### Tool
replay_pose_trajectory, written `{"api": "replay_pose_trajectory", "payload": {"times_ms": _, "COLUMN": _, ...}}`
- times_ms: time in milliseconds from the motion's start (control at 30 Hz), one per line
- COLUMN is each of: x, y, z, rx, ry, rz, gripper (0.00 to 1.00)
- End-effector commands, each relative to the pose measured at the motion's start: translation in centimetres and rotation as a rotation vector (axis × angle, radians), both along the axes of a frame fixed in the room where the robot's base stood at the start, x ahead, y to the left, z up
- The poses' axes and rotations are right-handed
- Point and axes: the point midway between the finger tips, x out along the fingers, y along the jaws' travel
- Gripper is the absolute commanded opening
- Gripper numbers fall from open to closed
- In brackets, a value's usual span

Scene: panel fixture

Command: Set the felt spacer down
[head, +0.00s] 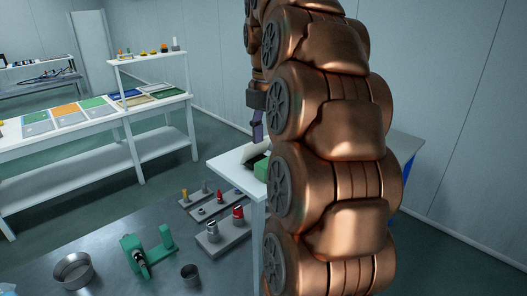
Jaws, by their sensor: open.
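My copper arm fills the middle of the head view and hides much of the white table (229,161) behind it. My gripper (257,132) shows only in part at the arm's left edge, with a dark body and a purplish finger pointing down. It is open, above the white table. Below it, a pale tilted piece (256,149) and a green item (262,169) show beside the arm. I cannot tell whether either is the felt spacer, and no felt spacer is clearly seen.
A grey bench in front holds a metal bowl (73,270), a green clamp-like fixture (147,250), a small dark cup (190,274) and grey blocks with pegs (222,232). A white shelf table (70,138) with coloured panels stands at the left.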

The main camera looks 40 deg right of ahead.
Motion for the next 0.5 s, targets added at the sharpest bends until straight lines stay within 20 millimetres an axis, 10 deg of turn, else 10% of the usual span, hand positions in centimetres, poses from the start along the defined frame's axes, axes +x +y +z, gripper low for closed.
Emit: {"api": "replay_pose_trajectory", "payload": {"times_ms": 500, "x": 0.2, "y": 0.3, "z": -2.7, "rx": 0.0, "ry": 0.0, "rz": 0.019, "gripper": 0.54}}
